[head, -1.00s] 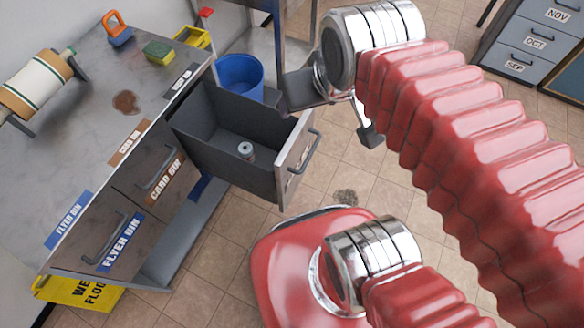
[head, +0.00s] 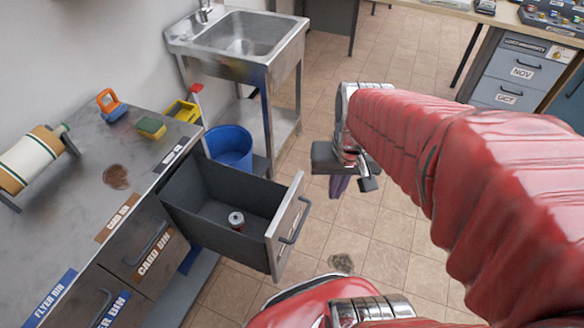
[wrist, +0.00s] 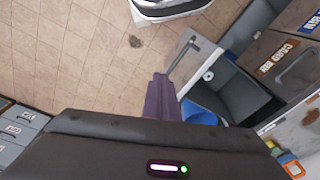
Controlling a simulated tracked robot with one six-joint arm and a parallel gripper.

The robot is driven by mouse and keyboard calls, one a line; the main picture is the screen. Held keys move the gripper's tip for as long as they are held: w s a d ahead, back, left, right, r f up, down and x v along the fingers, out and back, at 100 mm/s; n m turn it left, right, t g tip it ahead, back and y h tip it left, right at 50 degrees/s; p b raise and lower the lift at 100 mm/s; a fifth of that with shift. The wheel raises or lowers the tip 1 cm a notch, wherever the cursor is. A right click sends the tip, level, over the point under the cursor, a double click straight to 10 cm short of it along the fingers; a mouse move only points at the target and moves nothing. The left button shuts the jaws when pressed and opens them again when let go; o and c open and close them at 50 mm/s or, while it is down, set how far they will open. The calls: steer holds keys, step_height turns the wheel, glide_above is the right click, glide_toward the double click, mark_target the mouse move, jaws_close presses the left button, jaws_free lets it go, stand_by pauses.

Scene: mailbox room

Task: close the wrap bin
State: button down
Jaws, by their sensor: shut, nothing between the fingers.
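The wrap bin (head: 222,241) is a dark grey drawer pulled out from the steel bench, the one beyond the card bin. Its light front panel with a bar handle (head: 294,222) faces right. A small can-like object (head: 236,220) stands inside on the drawer floor. My gripper (head: 339,187) is shut and empty, to the right of the drawer front and apart from it in the picture. In the wrist view the purple fingers (wrist: 158,98) are together, and the drawer's front panel (wrist: 196,62) and handle are close beside them.
A blue bucket (head: 230,147) stands behind the drawer, below the sink (head: 240,40). Grey file drawers (head: 520,75) stand at the far right. Tiled floor lies clear in front of the drawer.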

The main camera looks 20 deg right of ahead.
mark_target(298, 205)
steer(key=s+d+f+m+y, duration=0.25)
steer(key=f+m+y, duration=0.4)
steer(key=f, duration=0.45)
steer(key=s+d+f+m+y, duration=0.25)
steer(key=f+m+y, duration=0.35)
steer(key=f, duration=0.6)
step_height(298, 205, down, 6)
steer(key=w+m+t+y, duration=0.2)
steer(key=m+t, duration=0.4)
steer(key=m, duration=0.1)
steer(key=w+d+m+t+h, duration=0.1)
steer(key=w+d+m+t, duration=0.2)
steer(key=w+d+t, duration=0.2)
steer(key=shift+w+d+r, duration=0.2)
steer(key=shift+w+r, duration=0.1)
steer(key=shift+w, duration=0.05)
steer(key=shift+w+a+h, duration=0.1)
steer(key=shift+a+h, duration=0.05)
steer(key=shift+h, duration=0.1)
steer(key=x, duration=1.3)
steer(key=shift+w+a+r, duration=0.1)
steer(key=shift+w+a, duration=0.05)
steer(key=shift+w, duration=0.2)
